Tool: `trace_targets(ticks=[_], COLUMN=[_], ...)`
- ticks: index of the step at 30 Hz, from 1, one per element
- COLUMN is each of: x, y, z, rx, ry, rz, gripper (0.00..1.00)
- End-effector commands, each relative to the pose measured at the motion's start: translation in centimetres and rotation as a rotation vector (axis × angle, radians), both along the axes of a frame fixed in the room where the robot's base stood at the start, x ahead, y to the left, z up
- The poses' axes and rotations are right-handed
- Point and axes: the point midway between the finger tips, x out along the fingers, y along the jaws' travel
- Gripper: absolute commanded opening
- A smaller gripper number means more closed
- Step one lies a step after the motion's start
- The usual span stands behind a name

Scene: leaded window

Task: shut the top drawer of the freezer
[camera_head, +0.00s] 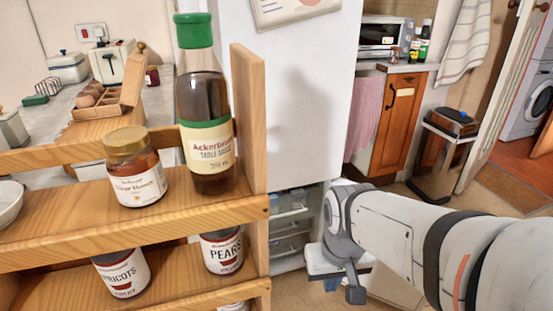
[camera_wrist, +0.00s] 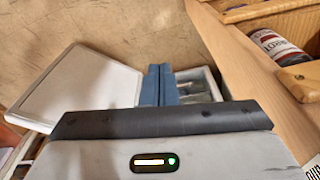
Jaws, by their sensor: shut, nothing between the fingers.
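The white freezer compartment (camera_head: 312,208) shows low in the head view, under a tall white door, partly hidden by the wooden shelf and my arm. Pale, translucent drawer fronts (camera_head: 290,205) are stacked in it. How far the top drawer stands out is hard to tell. In the wrist view my gripper (camera_wrist: 159,85) shows as two blue fingers pressed together, shut and empty. A pale, open-topped drawer or bin (camera_wrist: 205,82) lies just right of and behind the fingertips. I cannot tell whether they touch it. In the head view my wrist hangs just right of the drawers.
A wooden shelf (camera_head: 257,150) with a sauce bottle (camera_head: 205,120), honey jar (camera_head: 135,170) and tins stands close at left. A white flat panel (camera_wrist: 85,85) lies left of my fingers in the wrist view. Floor is free right of the freezer, before an orange cupboard (camera_head: 397,120).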

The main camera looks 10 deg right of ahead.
Motion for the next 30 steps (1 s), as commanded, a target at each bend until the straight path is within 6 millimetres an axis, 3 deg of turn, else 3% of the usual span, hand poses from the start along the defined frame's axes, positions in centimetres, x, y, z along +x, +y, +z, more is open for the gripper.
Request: trace_targets(ticks=[5,8,11,21,30], x=[0.4,2.2,5.6,20.7,30.4], y=[-0.1,-0.4,-1.2,-5.0,-6.8], z=[-0.2,-0.9,-2.3,-8.3,-13.8], rx=[-0.002,-0.005,-0.009,0.123,0.465], ry=[-0.008,-0.048,-0.128,-0.536,-0.831], rz=[-0.011,-0.05,-0.135,-0.501,-0.737], gripper=[0.0,0.0,0.0,0.0,0.0])
